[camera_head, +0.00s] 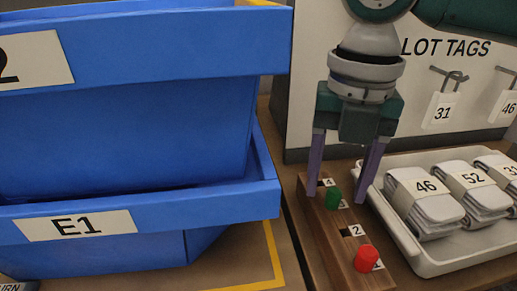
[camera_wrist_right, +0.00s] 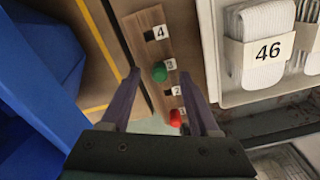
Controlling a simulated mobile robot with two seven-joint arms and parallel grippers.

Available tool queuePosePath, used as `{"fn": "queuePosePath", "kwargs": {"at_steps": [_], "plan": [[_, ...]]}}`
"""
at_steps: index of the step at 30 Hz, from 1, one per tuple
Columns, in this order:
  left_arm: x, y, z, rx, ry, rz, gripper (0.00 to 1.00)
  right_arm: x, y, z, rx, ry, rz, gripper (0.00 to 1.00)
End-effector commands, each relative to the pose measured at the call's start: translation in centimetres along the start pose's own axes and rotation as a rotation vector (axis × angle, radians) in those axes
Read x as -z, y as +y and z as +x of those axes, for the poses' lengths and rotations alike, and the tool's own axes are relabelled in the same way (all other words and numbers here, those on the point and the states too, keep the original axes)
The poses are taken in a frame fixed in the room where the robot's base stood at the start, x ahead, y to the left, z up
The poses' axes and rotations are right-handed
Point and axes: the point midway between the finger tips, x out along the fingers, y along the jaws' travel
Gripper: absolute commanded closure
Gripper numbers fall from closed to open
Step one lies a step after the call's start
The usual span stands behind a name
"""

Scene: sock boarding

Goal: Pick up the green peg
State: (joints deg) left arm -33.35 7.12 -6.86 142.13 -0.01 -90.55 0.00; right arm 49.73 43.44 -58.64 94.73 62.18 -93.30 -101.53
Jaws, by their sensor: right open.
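The green peg (camera_head: 333,198) stands in the wooden peg board (camera_head: 322,228), at the hole marked 3. My right gripper (camera_head: 338,190) is open and points down over the board, with its two purple fingers on either side of the green peg in the picture. In the right wrist view the green peg (camera_wrist_right: 159,73) shows between the fingertips (camera_wrist_right: 160,77), with no visible contact. I cannot tell the exact height of the fingertips over the board. My left gripper is not in view.
A red peg (camera_head: 367,259) stands at the board's near end; holes 4 and 2 look empty. A white tray (camera_head: 437,263) with banded sock bundles lies close on the right. Blue bins (camera_head: 150,130) stand on the left. A LOT TAGS panel (camera_head: 415,85) is behind.

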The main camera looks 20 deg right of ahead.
Motion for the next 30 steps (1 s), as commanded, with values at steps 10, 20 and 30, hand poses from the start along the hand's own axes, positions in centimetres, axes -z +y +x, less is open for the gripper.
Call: {"fn": "queuePosePath", "kwargs": {"at_steps": [10,20,30], "plan": [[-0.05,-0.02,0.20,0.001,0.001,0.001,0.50,-0.03,-0.01,0.97,0.000,-0.002,0.000,0.39],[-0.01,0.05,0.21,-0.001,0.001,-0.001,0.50,-0.02,0.00,0.95,-0.001,-0.002,0.000,0.77],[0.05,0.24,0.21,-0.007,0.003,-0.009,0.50,-0.02,0.00,0.94,-0.001,-0.002,0.001,1.00]]}}
